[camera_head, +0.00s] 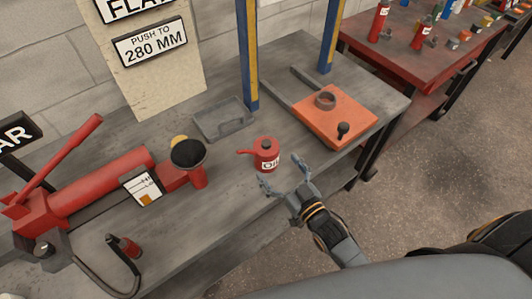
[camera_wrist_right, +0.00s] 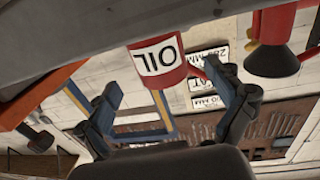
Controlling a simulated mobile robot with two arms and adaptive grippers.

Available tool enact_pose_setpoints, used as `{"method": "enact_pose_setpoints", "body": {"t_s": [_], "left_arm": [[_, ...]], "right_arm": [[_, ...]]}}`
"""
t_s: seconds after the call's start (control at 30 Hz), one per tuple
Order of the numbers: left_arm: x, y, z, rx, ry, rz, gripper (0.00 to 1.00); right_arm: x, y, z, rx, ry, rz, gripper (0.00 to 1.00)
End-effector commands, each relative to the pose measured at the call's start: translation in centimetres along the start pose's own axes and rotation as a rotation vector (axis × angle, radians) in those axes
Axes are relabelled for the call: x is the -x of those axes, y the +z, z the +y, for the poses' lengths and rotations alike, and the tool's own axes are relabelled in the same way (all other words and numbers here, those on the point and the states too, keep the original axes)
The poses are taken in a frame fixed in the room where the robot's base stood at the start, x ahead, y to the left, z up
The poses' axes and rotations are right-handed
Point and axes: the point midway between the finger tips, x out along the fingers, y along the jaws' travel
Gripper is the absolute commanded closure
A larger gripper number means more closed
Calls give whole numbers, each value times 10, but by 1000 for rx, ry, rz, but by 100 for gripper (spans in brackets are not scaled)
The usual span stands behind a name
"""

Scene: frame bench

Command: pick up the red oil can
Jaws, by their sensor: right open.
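The red oil can (camera_head: 266,147), with a white OIL label and a spout pointing left, stands upright on the grey bench near its front edge. My right gripper (camera_head: 284,174) is open and empty just in front of the can, its fingers pointing towards it. In the right wrist view, which is upside down, the can (camera_wrist_right: 158,58) shows between and beyond the two spread fingers of the gripper (camera_wrist_right: 172,98). I cannot tell whether either finger touches it. My left gripper is not in view.
A red hydraulic pump (camera_head: 95,187) with a black-topped part (camera_head: 188,154) stands left of the can. A grey tray (camera_head: 224,120) lies behind it. An orange plate (camera_head: 318,122) with a black knob lies to the right. Blue and yellow posts (camera_head: 247,55) rise at the back.

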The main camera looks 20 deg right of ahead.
Motion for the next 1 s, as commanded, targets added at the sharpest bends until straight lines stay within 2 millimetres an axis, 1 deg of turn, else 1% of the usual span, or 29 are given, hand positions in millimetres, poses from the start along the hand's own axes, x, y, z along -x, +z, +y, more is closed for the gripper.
{"method": "enact_pose_setpoints", "body": {"t_s": [0.1, 0.2, 0.3, 0.4, 0.57, 0.6, 0.67, 0.7, 0.77, 0.8, 0.97, 1.0], "left_arm": [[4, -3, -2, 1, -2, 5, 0], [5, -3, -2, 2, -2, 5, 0], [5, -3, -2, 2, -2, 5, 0], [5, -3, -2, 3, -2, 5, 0], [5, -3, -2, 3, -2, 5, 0], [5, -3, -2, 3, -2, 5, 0], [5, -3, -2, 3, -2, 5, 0], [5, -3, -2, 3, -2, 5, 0], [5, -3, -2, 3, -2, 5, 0], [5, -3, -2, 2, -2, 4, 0], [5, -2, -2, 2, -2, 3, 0], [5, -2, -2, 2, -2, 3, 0]], "right_arm": [[-19, -1, 0, 0, 0, 4, 7], [-34, 0, 0, 0, 0, 4, 7], [-43, 1, 0, 0, 0, 2, 7], [-46, 2, 0, 0, 0, 0, 7], [-46, 2, 0, 0, 0, 0, 7], [-46, 2, 0, 0, 0, 0, 11], [-46, 2, 0, 0, 0, 0, 24], [-46, 2, 0, 0, 0, 1, 32], [-46, 2, 0, 0, 0, 1, 44], [-46, 2, 0, 0, 0, 1, 52], [-46, 2, 1, 0, 0, 1, 85], [-46, 0, 1, 0, -1, 6, 86]]}}
